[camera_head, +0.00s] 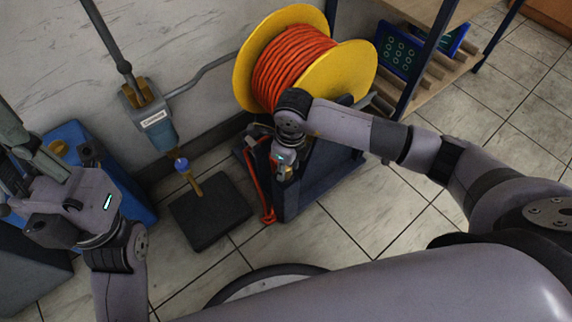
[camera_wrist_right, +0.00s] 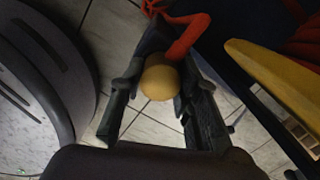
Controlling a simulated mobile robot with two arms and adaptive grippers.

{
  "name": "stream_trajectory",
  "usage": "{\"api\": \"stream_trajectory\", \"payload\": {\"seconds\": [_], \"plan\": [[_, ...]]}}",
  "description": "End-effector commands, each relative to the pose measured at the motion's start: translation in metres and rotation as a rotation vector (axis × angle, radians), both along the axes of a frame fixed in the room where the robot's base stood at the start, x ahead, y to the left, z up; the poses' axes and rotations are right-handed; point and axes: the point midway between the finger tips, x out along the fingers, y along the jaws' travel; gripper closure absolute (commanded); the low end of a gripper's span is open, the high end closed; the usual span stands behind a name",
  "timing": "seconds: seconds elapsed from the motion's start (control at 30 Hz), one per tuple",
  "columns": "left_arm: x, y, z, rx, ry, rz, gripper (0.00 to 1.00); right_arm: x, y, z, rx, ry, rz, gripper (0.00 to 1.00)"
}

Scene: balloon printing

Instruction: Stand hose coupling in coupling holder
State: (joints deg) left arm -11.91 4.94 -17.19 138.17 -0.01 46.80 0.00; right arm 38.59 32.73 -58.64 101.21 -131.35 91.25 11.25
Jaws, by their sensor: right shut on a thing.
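My right gripper (camera_head: 284,168) hangs in front of the hose reel. In the right wrist view, its two fingers (camera_wrist_right: 158,88) close on both sides of a round brass-yellow end, which I take to be the hose coupling (camera_wrist_right: 160,77). An orange-red hose (camera_wrist_right: 188,38) shows just beyond it. In the head view the coupling is largely hidden by the gripper.
A yellow reel (camera_head: 357,68) wound with orange hose (camera_head: 290,62) stands on a dark blue stand (camera_head: 318,178). A labelled wall unit (camera_head: 153,118) hangs above the black base. A blue box (camera_head: 135,192) is at left. A shelf (camera_head: 440,72) is at upper right. Tiled floor in front is partly clear.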

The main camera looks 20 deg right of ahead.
Motion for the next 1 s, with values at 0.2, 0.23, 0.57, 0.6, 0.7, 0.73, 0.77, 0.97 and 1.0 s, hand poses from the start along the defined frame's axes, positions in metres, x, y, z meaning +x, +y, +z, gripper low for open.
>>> {"api": "stream_trajectory", "payload": {"seconds": [0.2, 0.23, 0.57, 0.6, 0.7, 0.73, 0.77, 0.97, 1.0], "plan": [[-0.0006, 0.0000, 0.0016, 0.001, -0.007, -0.001, 1.00, 0.0003, -0.0001, -0.0013, 0.000, 0.000, 0.000, 1.00], [-0.0007, 0.0000, 0.0016, 0.001, -0.008, -0.001, 1.00, 0.0003, -0.0001, -0.0013, 0.000, 0.000, 0.000, 1.00], [-0.0013, 0.0002, 0.0017, -0.001, -0.009, 0.000, 1.00, 0.0003, 0.0000, -0.0012, 0.001, -0.001, 0.000, 0.61], [-0.0013, 0.0002, 0.0016, -0.001, -0.009, 0.000, 1.00, 0.0002, -0.0001, -0.0012, 0.001, -0.001, 0.000, 0.58], [-0.0014, 0.0002, 0.0014, -0.001, -0.008, 0.000, 1.00, 0.0001, 0.0000, -0.0013, 0.001, -0.001, 0.000, 0.51], [-0.0014, 0.0002, 0.0013, -0.001, -0.008, 0.000, 1.00, 0.0001, 0.0000, -0.0013, 0.001, -0.001, 0.000, 0.49], [-0.0013, 0.0003, 0.0012, -0.001, -0.008, 0.000, 1.00, 0.0001, 0.0000, -0.0013, 0.001, -0.001, 0.000, 0.47], [-0.0013, 0.0003, 0.0011, 0.000, -0.007, 0.000, 1.00, 0.0001, 0.0000, -0.0013, 0.000, 0.000, 0.000, 0.47], [-0.0014, 0.0003, 0.0009, 0.000, -0.007, 0.000, 1.00, -0.0001, -0.0001, -0.0016, 0.000, 0.000, 0.000, 0.47]]}}
